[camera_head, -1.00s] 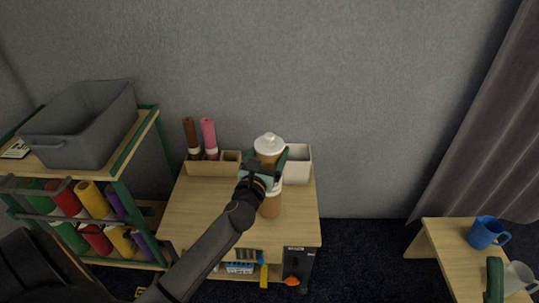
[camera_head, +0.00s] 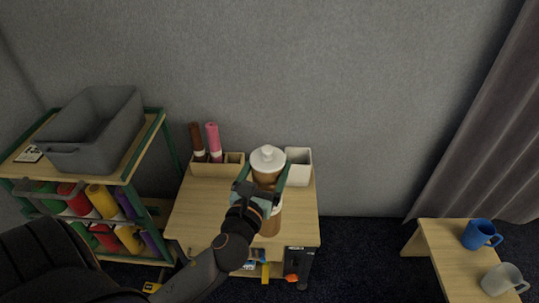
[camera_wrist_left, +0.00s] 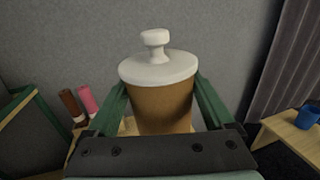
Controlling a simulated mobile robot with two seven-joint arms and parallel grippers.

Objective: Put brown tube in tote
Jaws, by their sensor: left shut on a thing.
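My left gripper (camera_head: 258,190) is shut on a brown tube (camera_head: 267,177) with a white knobbed lid. The tube is upright and seems held above the small wooden table; its lower part is partly hidden by my gripper. In the left wrist view, the brown tube (camera_wrist_left: 162,108) stands between the two green fingers (camera_wrist_left: 160,118), its lid facing up. The grey tote (camera_head: 92,130) sits on top of the shelf rack at the left, open at the top. Its inside is only partly visible. My right gripper is not in view.
A wooden holder (camera_head: 212,170) with a brown roll (camera_head: 197,140) and a pink roll (camera_head: 213,140) stands at the table's back, beside a white bin (camera_head: 299,168). Colored rolls fill the rack (camera_head: 158,125) below the tote. A blue mug (camera_head: 477,234) is on a bench.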

